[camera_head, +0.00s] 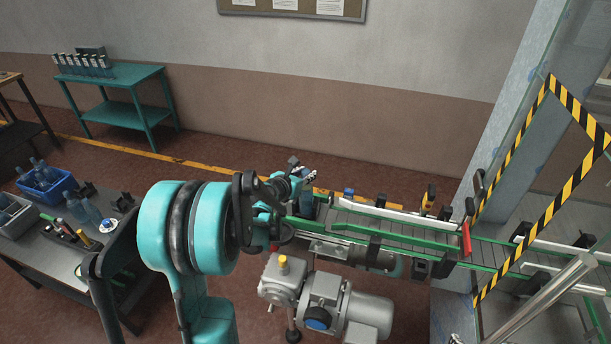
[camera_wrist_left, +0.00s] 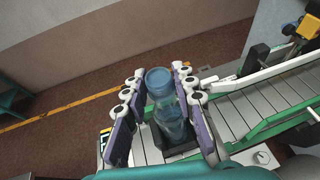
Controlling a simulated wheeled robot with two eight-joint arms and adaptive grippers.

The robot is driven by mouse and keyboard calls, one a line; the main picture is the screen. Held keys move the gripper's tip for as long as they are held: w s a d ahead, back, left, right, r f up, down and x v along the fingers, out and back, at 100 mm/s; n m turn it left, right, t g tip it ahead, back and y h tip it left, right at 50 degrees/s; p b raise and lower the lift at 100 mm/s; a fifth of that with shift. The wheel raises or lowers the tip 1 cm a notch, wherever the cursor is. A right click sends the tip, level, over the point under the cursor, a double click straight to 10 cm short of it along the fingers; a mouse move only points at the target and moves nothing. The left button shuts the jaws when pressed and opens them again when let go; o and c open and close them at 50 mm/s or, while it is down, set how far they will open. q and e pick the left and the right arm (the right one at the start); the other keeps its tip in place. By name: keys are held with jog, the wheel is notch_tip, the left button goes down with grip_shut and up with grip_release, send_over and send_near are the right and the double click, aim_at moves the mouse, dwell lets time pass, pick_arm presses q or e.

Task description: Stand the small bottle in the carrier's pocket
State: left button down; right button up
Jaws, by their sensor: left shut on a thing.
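My left gripper (camera_wrist_left: 160,88) is shut on a small translucent blue bottle (camera_wrist_left: 168,112) with a blue cap, its fingers on both sides. The bottle is roughly upright over the near end of the conveyor. A dark block (camera_wrist_left: 182,150), which looks like the carrier, sits on the belt around or just behind the bottle's base. I cannot tell whether the base is inside its pocket. In the head view the left gripper (camera_head: 298,180) is partly hidden by my arm, and part of the bottle (camera_head: 306,204) shows below it. My right gripper is not in view.
The conveyor (camera_head: 400,228) has green edges and white guide rails, with a red piece (camera_head: 466,238) across it farther right. A motor (camera_head: 340,308) stands in front. A dark table (camera_head: 40,258) at left holds bottles and bins. A teal table (camera_head: 110,82) stands behind.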

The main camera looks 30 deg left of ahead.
pick_arm(q)
jog(key=shift+w+d, duration=0.1)
jog(key=shift+d, duration=0.05)
jog(key=shift+f, duration=0.2)
jog(key=c, duration=1.2)
grip_release()
jog(key=shift+r, duration=0.1)
jog(key=shift+r, duration=0.15)
jog(key=v, duration=1.2)
jog(key=s+d+m+g+h, duration=0.1)
jog(key=s+d+m+g, duration=0.15)
jog(key=d+m, duration=0.5)
jog(key=s+d+m+g+h, duration=0.1)
jog(key=s+d+m, duration=0.2)
jog(key=d+m, duration=0.45)
jog(key=s+d+f+m+g, duration=0.1)
jog(key=s+d+m, duration=0.1)
jog(key=s+m, duration=0.2)
jog(key=s+d+f+m+g+y, duration=0.1)
jog(key=s+m, duration=0.3)
jog(key=m, duration=0.6)
jog(key=s+d+f+m+g, duration=0.1)
jog(key=s+d+m, duration=0.2)
jog(key=m, duration=0.4)
jog(key=shift+s+f+y+p, duration=0.25)
jog(key=shift+s+y+p, duration=0.05)
jog(key=shift+s, duration=0.4)
